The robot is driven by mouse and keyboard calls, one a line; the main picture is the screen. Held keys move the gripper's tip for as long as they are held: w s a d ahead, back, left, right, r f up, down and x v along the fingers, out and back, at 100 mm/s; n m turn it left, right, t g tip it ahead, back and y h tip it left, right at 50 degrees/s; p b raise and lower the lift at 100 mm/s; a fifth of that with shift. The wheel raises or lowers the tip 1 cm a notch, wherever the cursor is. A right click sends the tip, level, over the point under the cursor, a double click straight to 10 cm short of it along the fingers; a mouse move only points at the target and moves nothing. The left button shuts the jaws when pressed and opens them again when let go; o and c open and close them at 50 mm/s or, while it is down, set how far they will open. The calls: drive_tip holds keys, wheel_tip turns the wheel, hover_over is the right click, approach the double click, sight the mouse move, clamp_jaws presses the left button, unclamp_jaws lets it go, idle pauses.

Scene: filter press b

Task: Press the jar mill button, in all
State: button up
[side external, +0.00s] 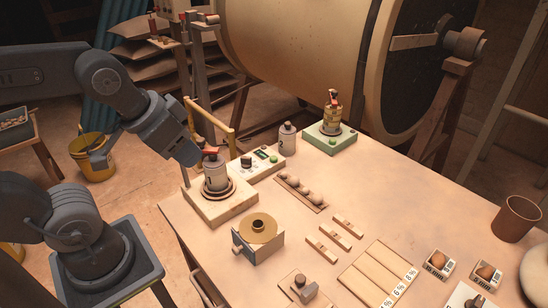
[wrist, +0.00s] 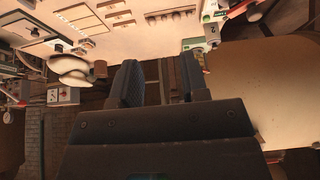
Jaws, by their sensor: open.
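My gripper (side external: 188,148) hangs at the left edge of the table, just above and left of a grey jar with a red top (side external: 214,170). In the wrist view its two dark fingers (wrist: 160,78) stand apart with nothing between them. A pale control box (side external: 258,162) with a dark knob, small display and green button (side external: 273,158) lies behind that jar, to the right of my gripper and apart from it. Another green button (side external: 333,141) is on a green-topped base (side external: 318,135) farther back. I cannot tell from labels which button is the jar mill's.
A yellow rail (side external: 208,118) stands close behind my gripper. A grey bottle (side external: 287,138) stands beside the control box. A box with a brass disc (side external: 258,228) and a row of balls (side external: 302,190) lie nearer the front. A large drum (side external: 300,45) stands behind the table.

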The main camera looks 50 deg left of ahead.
clamp_jaws()
idle(1.5)
